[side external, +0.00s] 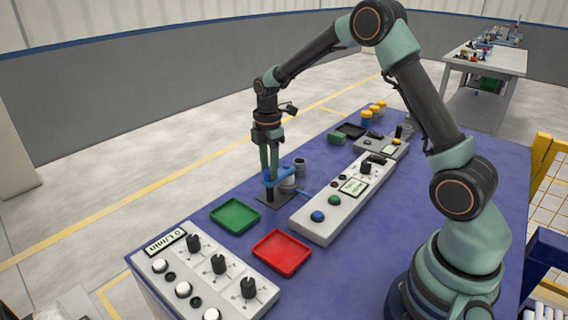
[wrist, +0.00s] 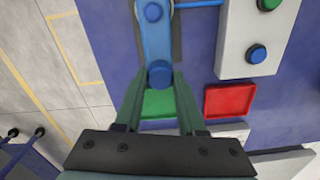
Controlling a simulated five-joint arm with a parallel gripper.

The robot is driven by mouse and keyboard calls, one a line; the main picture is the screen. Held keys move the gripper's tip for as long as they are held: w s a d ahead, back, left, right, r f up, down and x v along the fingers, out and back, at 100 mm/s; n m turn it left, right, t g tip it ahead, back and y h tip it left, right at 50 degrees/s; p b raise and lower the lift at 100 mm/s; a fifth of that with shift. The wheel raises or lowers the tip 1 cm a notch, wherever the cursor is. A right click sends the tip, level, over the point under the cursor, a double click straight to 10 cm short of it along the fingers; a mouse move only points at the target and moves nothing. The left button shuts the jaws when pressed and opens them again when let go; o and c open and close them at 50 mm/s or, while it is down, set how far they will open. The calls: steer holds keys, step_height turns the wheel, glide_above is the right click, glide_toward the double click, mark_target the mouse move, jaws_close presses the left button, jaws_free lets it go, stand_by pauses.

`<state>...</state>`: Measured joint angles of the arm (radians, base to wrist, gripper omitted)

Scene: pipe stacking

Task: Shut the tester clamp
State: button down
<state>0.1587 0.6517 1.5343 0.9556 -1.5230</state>
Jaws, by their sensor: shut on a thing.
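The tester clamp has a blue arm (side external: 284,174) on a dark base plate (side external: 271,199) near the middle of the blue table. In the wrist view its blue arm (wrist: 155,38) runs from the top edge down to a round blue knob (wrist: 160,72). My gripper (side external: 269,173) points down at the clamp's near left end. In the wrist view my gripper (wrist: 159,82) has its green fingers on either side of the knob, shut on it. A grey cylinder (side external: 288,186) stands by the blue arm. I cannot tell whether the clamp is open or shut.
A green tray (side external: 235,216) and a red tray (side external: 281,254) lie in front of the clamp. A long white button panel (side external: 335,205) stands to its right. A white panel with knobs (side external: 205,275) is at the near edge. Yellow-topped jars (side external: 375,110) stand at the back.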

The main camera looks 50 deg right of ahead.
steer(key=shift+r, duration=0.15)
stand_by(0.3)
steer(key=c, duration=0.5)
jaws_free()
step_height(320, 180, up, 12)
